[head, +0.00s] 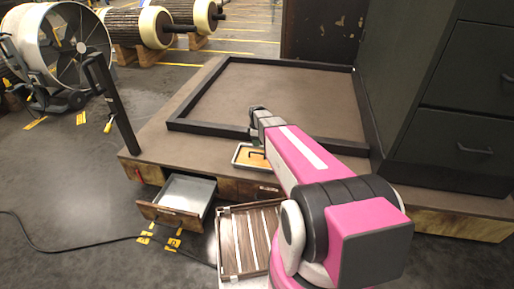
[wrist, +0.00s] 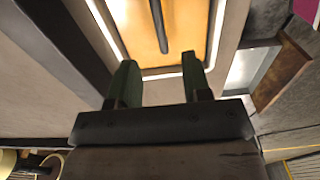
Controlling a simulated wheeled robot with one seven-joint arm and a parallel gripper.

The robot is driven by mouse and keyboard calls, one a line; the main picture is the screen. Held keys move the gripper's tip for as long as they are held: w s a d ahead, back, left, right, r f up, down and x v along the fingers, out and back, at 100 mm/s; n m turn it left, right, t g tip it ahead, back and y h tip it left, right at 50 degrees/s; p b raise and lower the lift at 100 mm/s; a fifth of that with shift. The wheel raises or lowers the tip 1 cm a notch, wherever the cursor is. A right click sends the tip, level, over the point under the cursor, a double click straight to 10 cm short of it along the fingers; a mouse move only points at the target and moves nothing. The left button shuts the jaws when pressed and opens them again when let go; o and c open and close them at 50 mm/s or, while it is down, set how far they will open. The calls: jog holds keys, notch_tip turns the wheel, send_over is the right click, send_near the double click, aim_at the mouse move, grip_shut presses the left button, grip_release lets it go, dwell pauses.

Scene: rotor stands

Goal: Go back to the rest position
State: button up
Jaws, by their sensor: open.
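My pink arm (head: 300,155) reaches out over the workbench, and my gripper (wrist: 158,66) is at its far end. In the wrist view its two dark green fingers stand apart with nothing between them. In the head view the gripper end shows small and dark, and its fingers cannot be made out. A small light-rimmed tray with an orange floor (wrist: 130,20) lies ahead of the fingers; it also shows on the bench in the head view (head: 241,160). A dark thin bar (wrist: 159,25) is over the orange floor, apart from the fingers.
An open, empty-looking drawer (head: 187,188) juts from the bench front. A slatted wooden tray (head: 238,245) is beside my arm. A dark raised frame (head: 205,128) borders the bench top (head: 150,145). A dark post (head: 115,110) stands left; a dark cabinet (head: 465,120) stands right.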

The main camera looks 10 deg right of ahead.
jog(key=s+r+m, duration=0.6)
jog(key=s, duration=0.6)
jog(key=s+r+m, duration=0.6)
jog(key=s+m, duration=0.1)
jog(key=s, duration=0.5)
jog(key=shift+s+d+m, duration=0.15)
jog(key=shift+d+m, duration=0.05)
jog(key=shift+m, duration=0.1)
